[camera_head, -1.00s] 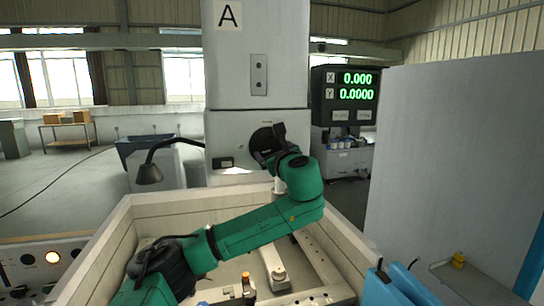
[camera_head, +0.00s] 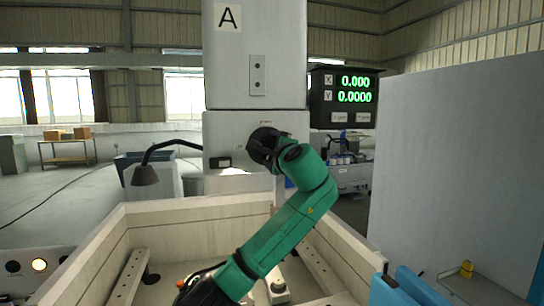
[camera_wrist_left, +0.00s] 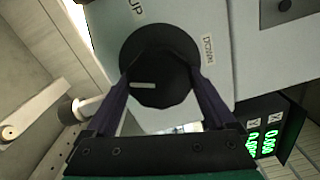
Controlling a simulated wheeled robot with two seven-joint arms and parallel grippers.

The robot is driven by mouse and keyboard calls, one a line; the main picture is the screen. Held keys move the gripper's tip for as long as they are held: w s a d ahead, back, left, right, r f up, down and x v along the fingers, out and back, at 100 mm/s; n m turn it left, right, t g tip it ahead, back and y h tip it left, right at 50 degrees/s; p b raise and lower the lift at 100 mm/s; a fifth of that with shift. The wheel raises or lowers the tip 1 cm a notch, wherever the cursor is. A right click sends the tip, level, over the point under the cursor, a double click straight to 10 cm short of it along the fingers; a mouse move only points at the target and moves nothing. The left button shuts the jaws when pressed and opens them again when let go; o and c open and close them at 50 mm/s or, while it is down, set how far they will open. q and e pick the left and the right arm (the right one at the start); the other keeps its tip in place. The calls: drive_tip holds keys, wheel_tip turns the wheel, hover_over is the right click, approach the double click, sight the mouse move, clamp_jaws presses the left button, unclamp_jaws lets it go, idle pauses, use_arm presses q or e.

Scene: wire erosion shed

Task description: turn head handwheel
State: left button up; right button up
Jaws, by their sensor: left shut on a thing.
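The head handwheel (camera_wrist_left: 165,68) is a round black knob with a pale bar mark, on the light grey machine head. In the wrist view it lies between the two fingers of my left gripper (camera_wrist_left: 160,52), which press on its left and right sides. In the head view my left gripper (camera_head: 266,147) covers much of the handwheel (camera_head: 258,136). The labels UP (camera_wrist_left: 136,9) and DOWN (camera_wrist_left: 208,51) stand beside the knob. My right gripper is out of view.
The grey machine column (camera_head: 255,60) marked A rises above the knob. A pale open tank (camera_head: 165,212) stands below, under my left arm. A lamp (camera_head: 145,175) hangs at the left. A tall grey panel (camera_head: 450,160) blocks the right.

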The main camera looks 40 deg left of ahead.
use_arm(q)
drive_tip(key=n, duration=0.2)
drive_tip(key=n+b, duration=0.1)
drive_tip(key=n, duration=0.1)
drive_tip(key=shift+w+f, duration=0.1)
drive_tip(key=shift+f, duration=0.3)
drive_tip(key=shift+r+n+b, duration=0.1)
drive_tip(key=shift+n+b, duration=0.5)
drive_tip(key=shift+n, duration=0.7)
drive_tip(key=o, duration=1.1)
drive_tip(key=shift+s+d+r, duration=0.1)
drive_tip(key=shift+s+r, duration=0.1)
drive_tip(key=shift+s, duration=0.05)
drive_tip(key=b+v, duration=0.5)
drive_tip(key=v, duration=0.9)
drive_tip(key=shift+s+d+b, duration=0.15)
drive_tip(key=shift+d+b, duration=0.05)
drive_tip(key=shift+b, duration=0.2)
